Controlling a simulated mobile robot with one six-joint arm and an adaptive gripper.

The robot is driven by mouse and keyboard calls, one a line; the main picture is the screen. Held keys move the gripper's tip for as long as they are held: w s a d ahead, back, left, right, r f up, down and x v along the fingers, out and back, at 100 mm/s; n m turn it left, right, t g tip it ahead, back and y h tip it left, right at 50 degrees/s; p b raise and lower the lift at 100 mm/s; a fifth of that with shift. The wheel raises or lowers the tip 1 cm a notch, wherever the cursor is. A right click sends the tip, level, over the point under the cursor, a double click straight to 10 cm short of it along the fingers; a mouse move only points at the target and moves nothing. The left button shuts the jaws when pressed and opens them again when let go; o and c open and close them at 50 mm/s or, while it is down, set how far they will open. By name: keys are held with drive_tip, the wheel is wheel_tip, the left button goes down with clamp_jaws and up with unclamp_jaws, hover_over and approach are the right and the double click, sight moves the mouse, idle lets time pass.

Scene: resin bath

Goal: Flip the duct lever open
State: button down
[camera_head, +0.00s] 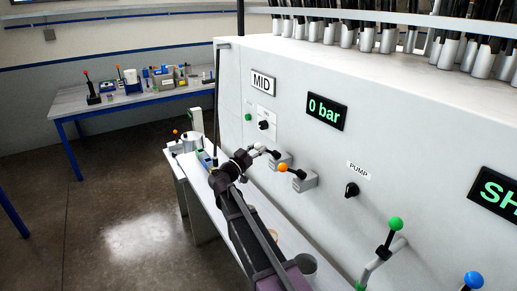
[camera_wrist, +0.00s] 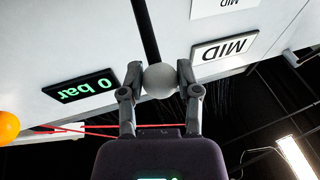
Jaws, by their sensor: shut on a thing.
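My gripper (camera_head: 249,154) is at the front of the pale panel. In the wrist view my gripper (camera_wrist: 160,79) is shut on a grey ball knob (camera_wrist: 160,82), with one finger on each side. The knob tops a black lever rod (camera_wrist: 146,32) that runs to the panel. In the head view the grey knob (camera_head: 260,147) shows just beyond my fingers, its rod leading to a grey mount (camera_head: 284,160). No label reading "duct" can be made out on this lever.
An orange-knobbed lever (camera_head: 283,168) stands close to the right of my gripper. A green-knobbed lever (camera_head: 395,224) and a blue knob (camera_head: 473,280) are further right. The panel (camera_head: 360,125) carries a MID sign (camera_head: 263,83) and a 0 bar display (camera_head: 326,111). A bench is below.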

drive_tip(key=shift+c, duration=1.5)
unclamp_jaws()
drive_tip(key=shift+w+a, duration=0.1)
drive_tip(key=shift+r, duration=0.1)
